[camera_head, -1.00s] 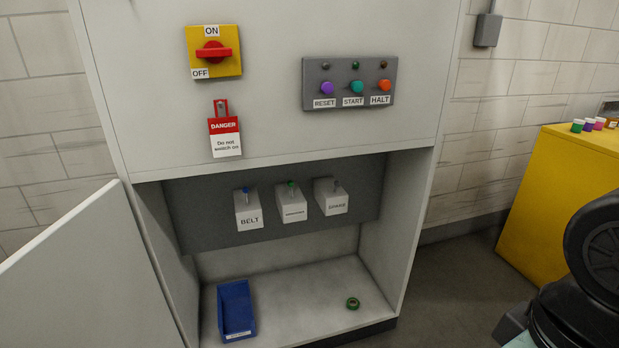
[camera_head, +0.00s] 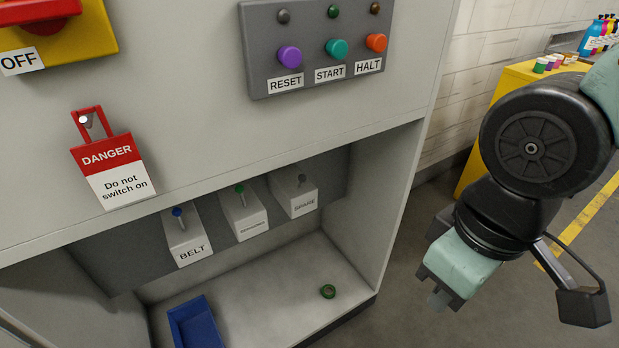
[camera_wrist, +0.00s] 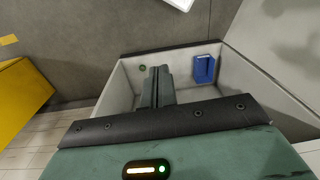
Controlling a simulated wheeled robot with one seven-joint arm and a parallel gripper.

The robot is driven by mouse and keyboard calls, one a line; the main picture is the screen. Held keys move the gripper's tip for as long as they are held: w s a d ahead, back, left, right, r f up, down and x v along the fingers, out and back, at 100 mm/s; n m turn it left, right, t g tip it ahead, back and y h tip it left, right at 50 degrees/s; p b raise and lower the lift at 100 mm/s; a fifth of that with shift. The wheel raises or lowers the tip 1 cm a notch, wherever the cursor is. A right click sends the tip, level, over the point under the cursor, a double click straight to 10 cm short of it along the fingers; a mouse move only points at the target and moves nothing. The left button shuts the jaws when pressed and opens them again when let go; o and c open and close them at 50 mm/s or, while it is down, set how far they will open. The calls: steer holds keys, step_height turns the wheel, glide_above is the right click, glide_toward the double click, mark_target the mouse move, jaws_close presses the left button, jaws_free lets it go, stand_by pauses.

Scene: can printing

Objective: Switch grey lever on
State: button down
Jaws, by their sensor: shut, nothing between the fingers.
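The grey lever (camera_head: 302,181) stands on top of the white box labelled SPARE (camera_head: 304,206), the rightmost of three boxes on the grey panel inside the open cabinet. The lever is small and dark, and I cannot tell its on or off position. My gripper (camera_head: 438,303) hangs to the right of the cabinet, outside it and well apart from the lever. In the wrist view my gripper's two fingers (camera_wrist: 159,74) are together with nothing between them. The grey lever cannot be made out in the wrist view.
Beside the SPARE box are a green lever (camera_head: 239,191) and a blue lever (camera_head: 178,214) on the BELT box. A red danger tag (camera_head: 108,156) hangs above. A blue bin (camera_head: 193,325) and green ring (camera_head: 328,291) lie on the cabinet floor. The cabinet's right wall (camera_head: 375,200) separates my gripper from the boxes.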

mark_target(301, 182)
steer(key=w+a+f+m+t+y+b, duration=0.35)
steer(key=w+f+b, duration=0.35)
steer(key=w+f, duration=0.25)
steer(key=w+a+f+m+t+y+b, duration=0.3)
steer(key=w+a+f+b, duration=0.25)
steer(key=w+f, duration=0.4)
steer(key=w+d+f+m+t+y+b, duration=0.2)
steer(key=w+f+m+t+y+b, duration=0.1)
steer(key=w+m+t+y+b, duration=0.3)
steer(key=w+m+t+b, duration=0.2)
steer(key=w+m+b, duration=0.2)
steer(key=shift+f+y+b, duration=0.3)
steer(key=shift+y+b, duration=0.05)
steer(key=b+x, duration=0.1)
steer(key=x, duration=1.3)
steer(key=shift+w+d+r, duration=0.1)
steer(key=shift+d, duration=0.05)
